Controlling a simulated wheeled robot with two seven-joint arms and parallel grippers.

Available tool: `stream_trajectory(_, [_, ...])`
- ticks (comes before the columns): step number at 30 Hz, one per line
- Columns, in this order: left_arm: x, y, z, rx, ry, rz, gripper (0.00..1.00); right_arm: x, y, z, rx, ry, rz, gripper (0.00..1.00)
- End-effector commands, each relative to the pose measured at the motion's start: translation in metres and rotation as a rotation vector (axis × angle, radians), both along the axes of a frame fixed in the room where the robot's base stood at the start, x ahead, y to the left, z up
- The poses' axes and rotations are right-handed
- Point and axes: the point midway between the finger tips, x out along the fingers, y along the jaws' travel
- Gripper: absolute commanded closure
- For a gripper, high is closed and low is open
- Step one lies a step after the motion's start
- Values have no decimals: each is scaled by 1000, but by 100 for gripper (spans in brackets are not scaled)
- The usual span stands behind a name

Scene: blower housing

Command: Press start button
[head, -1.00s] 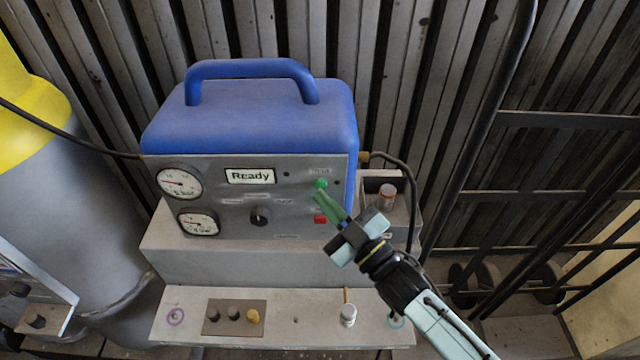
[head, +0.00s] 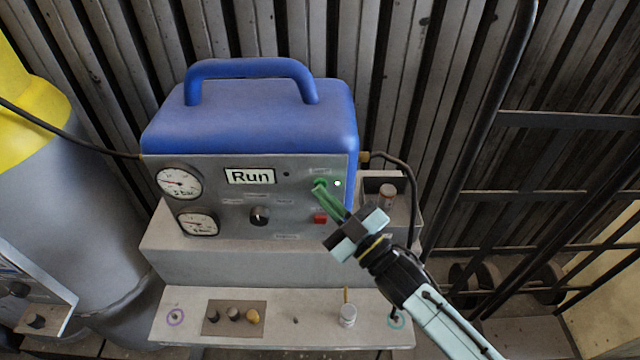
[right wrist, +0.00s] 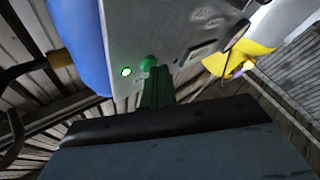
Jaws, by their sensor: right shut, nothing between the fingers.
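The green start button (head: 321,183) is on the right part of the grey panel of a blue-topped machine (head: 250,120). My right gripper (head: 319,190) is shut and empty. Its green fingertips are at the button and partly cover it in the head view. In the right wrist view the button (right wrist: 148,62) shows right at the end of the fingers (right wrist: 155,85); they look to be touching it. The display (head: 250,176) reads "Run". A small light (head: 337,183) beside the button glows green; it also shows in the right wrist view (right wrist: 126,72). My left gripper is out of view.
A red button (head: 320,218) sits just below the fingers. A black knob (head: 260,216) and two gauges (head: 179,183) are further left. A shelf (head: 290,325) in front holds small parts. A grey and yellow cylinder (head: 90,220) stands at the left, a black rack (head: 560,200) at the right.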

Motion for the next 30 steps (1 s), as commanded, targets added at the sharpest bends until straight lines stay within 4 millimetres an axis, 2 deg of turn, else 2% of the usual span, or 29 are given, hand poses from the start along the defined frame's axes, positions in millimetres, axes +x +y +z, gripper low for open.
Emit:
stream_trajectory(9, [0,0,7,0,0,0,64,-10,0,1,0,-2,-1,100])
stream_trajectory(17, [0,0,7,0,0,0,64,-11,0,0,0,0,0,100])
stream_trajectory(30, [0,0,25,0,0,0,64,-51,0,1,1,3,0,100])
